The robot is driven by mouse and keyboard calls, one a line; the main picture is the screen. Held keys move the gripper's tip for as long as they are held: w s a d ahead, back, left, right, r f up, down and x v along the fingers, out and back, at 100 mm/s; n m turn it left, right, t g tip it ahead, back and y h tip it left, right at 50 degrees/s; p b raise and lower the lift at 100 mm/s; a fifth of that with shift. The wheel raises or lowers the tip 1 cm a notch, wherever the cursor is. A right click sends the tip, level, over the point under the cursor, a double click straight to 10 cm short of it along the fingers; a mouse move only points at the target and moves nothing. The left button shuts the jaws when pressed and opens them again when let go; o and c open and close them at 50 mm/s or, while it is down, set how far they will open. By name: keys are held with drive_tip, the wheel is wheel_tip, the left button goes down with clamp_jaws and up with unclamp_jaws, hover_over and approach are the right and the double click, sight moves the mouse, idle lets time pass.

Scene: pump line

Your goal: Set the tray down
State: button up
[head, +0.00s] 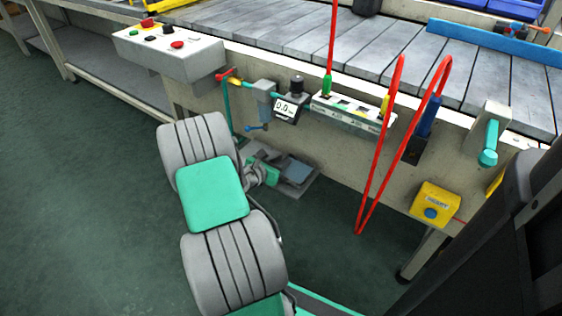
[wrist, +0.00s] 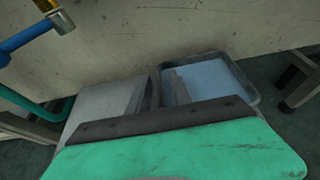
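A shallow grey tray with pale blue liquid or lining (wrist: 205,82) lies low, close to the machine's side panel, in the wrist view. In the head view the tray (head: 297,172) shows small beneath the conveyor frame, just right of my gripper (head: 268,165). In the wrist view, the green body and dark bar of my gripper (wrist: 155,122) fill the bottom and cover the tray's near edge.
Red hoses (head: 372,170) hang to the right, beside a yellow box (head: 435,204). A valve and gauge (head: 287,108) stick out above. A table leg (wrist: 300,85) stands right of the tray. Green floor is clear at left.

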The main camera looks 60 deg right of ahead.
drive_tip(key=shift+r, duration=0.1)
drive_tip(key=shift+w+a+r, duration=0.1)
drive_tip(key=shift+a+r, duration=0.15)
drive_tip(key=w+a+r+m+t+y+p, duration=0.1)
drive_tip(key=w+a+r+m+y+p, duration=0.2)
drive_tip(key=a, duration=0.7)
drive_tip(key=w+a+r+m+t+y, duration=0.15)
drive_tip(key=w+a+m, duration=0.25)
drive_tip(key=a, duration=0.6)
drive_tip(key=w+a+r+m+t+y+p, duration=0.1)
drive_tip(key=w+a+r+m+y+p, duration=0.2)
drive_tip(key=a, duration=0.6)
drive_tip(key=s+a+r+m+y, duration=0.1)
drive_tip(key=a+r+m+y, duration=0.1)
drive_tip(key=a, duration=0.8)
drive_tip(key=s+a+r+m+y+b, duration=0.1)
drive_tip(key=s+a+r+m+y, duration=0.1)
drive_tip(key=a, duration=0.9)
drive_tip(key=shift+s+a+r+m+t+y, duration=0.2)
drive_tip(key=shift+r+m+t+y, duration=0.15)
drive_tip(key=shift+r+m+y, duration=0.65)
